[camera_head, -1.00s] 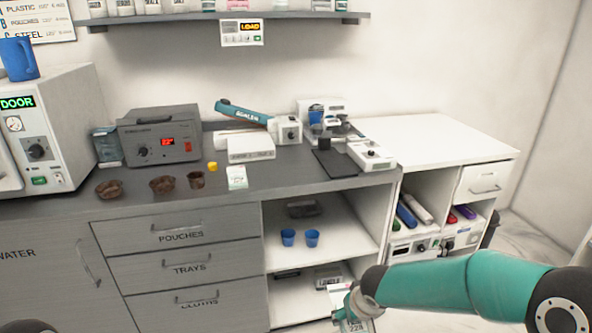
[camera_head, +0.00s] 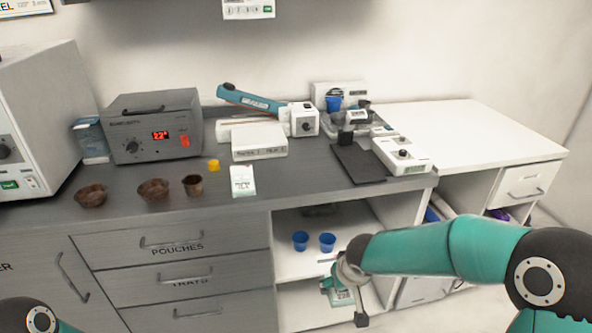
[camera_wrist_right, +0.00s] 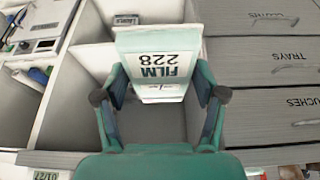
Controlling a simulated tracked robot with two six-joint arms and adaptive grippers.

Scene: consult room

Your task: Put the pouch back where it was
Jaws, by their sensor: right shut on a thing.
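My right gripper (camera_head: 342,275) is shut on a white and green pouch (camera_head: 341,297) in front of the open shelves at the lower right. In the right wrist view the pouch (camera_wrist_right: 160,65) reads "FILM 228" and sits between the fingers of my right gripper (camera_wrist_right: 160,97), with the shelf cubby behind it. Another white and green pouch or packet (camera_head: 243,181) lies on the dark counter near its front edge. My left gripper is not in view.
The dark counter (camera_head: 310,190) carries brown bowls (camera_head: 153,189), a yellow cap (camera_head: 213,165), a grey sealer-like box (camera_head: 155,125) and a white device with a teal arm (camera_head: 260,138). Blue cups (camera_head: 300,240) stand on the upper shelf. The white side top (camera_head: 470,140) is clear.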

